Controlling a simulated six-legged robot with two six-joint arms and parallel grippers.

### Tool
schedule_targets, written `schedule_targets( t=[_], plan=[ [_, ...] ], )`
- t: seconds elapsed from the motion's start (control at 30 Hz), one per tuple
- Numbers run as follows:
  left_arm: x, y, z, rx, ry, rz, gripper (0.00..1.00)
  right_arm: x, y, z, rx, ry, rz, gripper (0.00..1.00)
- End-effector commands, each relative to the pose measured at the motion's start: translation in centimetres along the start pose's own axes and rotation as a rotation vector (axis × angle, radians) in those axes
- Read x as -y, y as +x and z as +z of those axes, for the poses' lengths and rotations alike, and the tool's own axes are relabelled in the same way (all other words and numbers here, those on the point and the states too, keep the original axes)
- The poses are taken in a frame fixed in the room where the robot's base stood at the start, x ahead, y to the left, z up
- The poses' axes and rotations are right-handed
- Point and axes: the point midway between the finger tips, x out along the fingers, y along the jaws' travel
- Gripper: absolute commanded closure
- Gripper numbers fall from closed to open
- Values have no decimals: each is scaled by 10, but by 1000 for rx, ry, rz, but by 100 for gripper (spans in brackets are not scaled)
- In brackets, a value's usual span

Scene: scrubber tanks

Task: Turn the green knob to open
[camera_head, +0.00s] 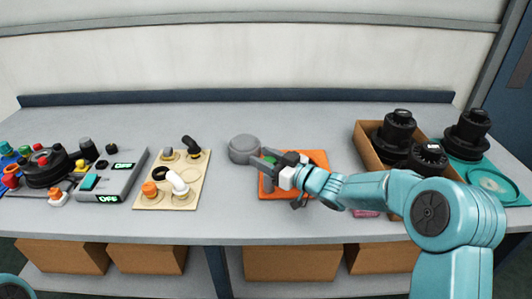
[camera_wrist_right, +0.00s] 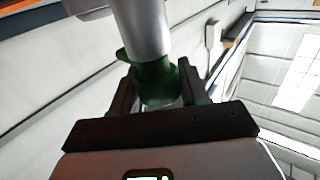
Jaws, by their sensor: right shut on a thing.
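The green knob (camera_wrist_right: 155,82) shows in the right wrist view at the end of a pale grey cylinder (camera_wrist_right: 141,28). My right gripper (camera_wrist_right: 152,88) has its two dark fingers on either side of the knob and is shut on it. In the head view my right gripper (camera_head: 272,167) is over the left part of an orange plate (camera_head: 318,158), beside a round grey part (camera_head: 243,149). A bit of green shows between its fingers; the rest of the knob is hidden. My left gripper is not in view.
Left of the plate is a beige board (camera_head: 188,160) with pipe fittings. Further left is a grey box (camera_head: 118,178) with green displays. On the right, a cardboard box (camera_head: 366,146) holds black parts, beside a teal tray (camera_head: 510,190). The bench is clear behind.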

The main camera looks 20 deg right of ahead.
Motion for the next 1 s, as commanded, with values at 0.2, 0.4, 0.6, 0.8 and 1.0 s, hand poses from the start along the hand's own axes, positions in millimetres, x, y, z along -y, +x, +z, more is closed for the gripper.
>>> schedule_targets(
  t=[0.2, 0.4, 0.6, 0.8, 1.0],
  plan=[
    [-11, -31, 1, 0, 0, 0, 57, 0, 0, -6, -2, 1, -154, 87],
    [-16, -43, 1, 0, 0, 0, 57, 2, 0, -5, -3, 0, -253, 87],
    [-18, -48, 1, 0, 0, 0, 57, 4, 0, -4, -5, -1, -307, 87],
    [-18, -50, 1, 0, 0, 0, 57, 4, 0, -3, -7, -2, -323, 87],
    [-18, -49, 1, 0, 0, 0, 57, 4, 0, -4, -7, -3, -324, 87]
  ],
)
